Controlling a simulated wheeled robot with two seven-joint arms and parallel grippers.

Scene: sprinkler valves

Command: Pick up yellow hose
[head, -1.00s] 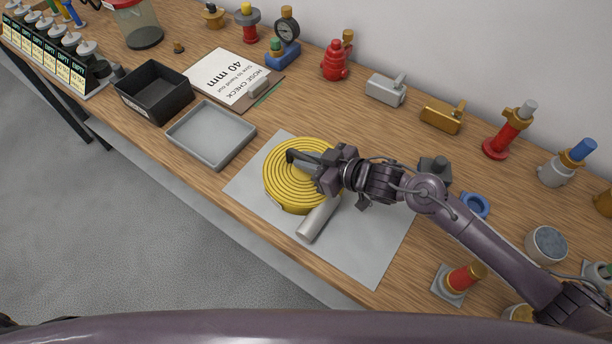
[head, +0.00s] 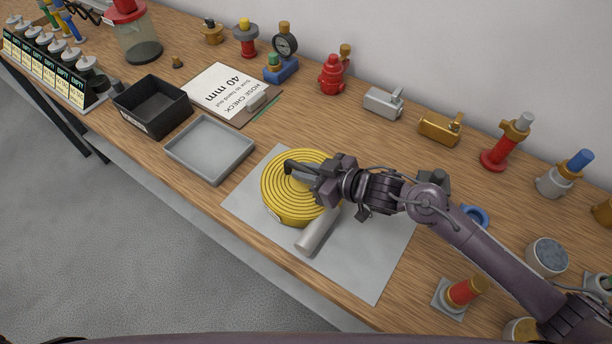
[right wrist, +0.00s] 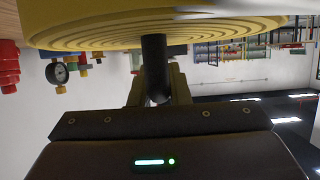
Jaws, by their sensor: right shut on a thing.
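The yellow hose (head: 282,202) is a flat coil on a grey mat (head: 372,270) on the wooden bench. Its coiled face also fills the top of the right wrist view (right wrist: 100,38), where it appears upside down. A silver cylinder (head: 318,231) lies against the coil's near right side. My right gripper (head: 303,171) is over the coil and shut on a dark upright part (right wrist: 154,62) at the hose's middle. The exact contact is partly hidden by the fingers. I cannot tell any gap between coil and mat. My left gripper is not in view.
A grey tray (head: 210,178), a black bin (head: 152,130) and a hose check card (head: 225,88) lie left of the mat. Valves and a red hydrant (head: 332,76) line the back. A red valve (head: 463,291) and blue ring (head: 476,214) stand right.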

